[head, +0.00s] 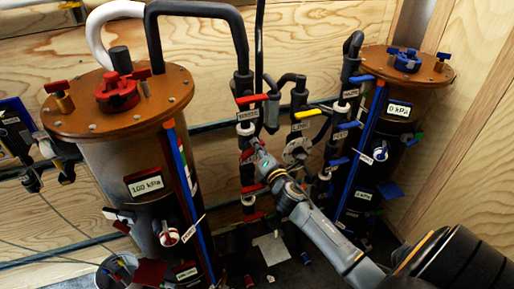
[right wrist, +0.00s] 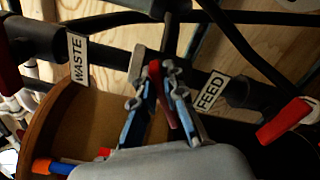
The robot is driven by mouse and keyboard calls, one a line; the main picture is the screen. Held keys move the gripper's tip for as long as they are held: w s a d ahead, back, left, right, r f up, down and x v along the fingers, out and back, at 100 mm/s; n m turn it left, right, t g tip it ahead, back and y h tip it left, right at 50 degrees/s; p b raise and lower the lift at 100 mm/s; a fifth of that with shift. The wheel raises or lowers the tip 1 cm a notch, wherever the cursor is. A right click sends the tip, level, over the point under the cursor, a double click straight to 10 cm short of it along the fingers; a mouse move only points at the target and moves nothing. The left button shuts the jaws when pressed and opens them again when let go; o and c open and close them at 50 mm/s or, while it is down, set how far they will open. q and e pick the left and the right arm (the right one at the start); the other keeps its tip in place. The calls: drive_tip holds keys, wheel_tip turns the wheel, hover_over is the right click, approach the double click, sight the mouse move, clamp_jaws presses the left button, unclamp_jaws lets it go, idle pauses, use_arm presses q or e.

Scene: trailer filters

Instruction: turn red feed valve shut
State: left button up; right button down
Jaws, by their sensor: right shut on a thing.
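The red feed valve handle (right wrist: 161,95) shows in the right wrist view between my right gripper's fingers (right wrist: 157,85), beside the white FEED label (right wrist: 210,92). The fingers are shut on it. In the head view my right gripper (head: 257,149) reaches from the lower right to the dark vertical pipe behind the tanks. A red handle (head: 247,154) shows at its tips there, partly covered by the fingers. The handle's exact angle is hard to tell. My left gripper is not in view.
A left tank (head: 134,186) with a brown lid reads 100 kPa, and a right tank (head: 373,135) reads 0 kPa. Other red handles (head: 251,99) sit above and below on the same pipe. A WASTE label (right wrist: 78,58) hangs left of the fingers. Pipes crowd the gripper.

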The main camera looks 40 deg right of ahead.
drive_tip(key=m, duration=0.3)
drive_tip(key=shift+d+f+m, duration=0.15)
drive_tip(key=shift+f+m, duration=0.15)
drive_tip(key=shift+f, duration=0.05)
drive_tip(key=shift+f+m+b, duration=0.25)
drive_tip(key=shift+m+b, duration=0.1)
drive_tip(key=shift+m, duration=1.15)
drive_tip(key=c, duration=1.4)
unclamp_jaws()
drive_tip(key=v, duration=1.2)
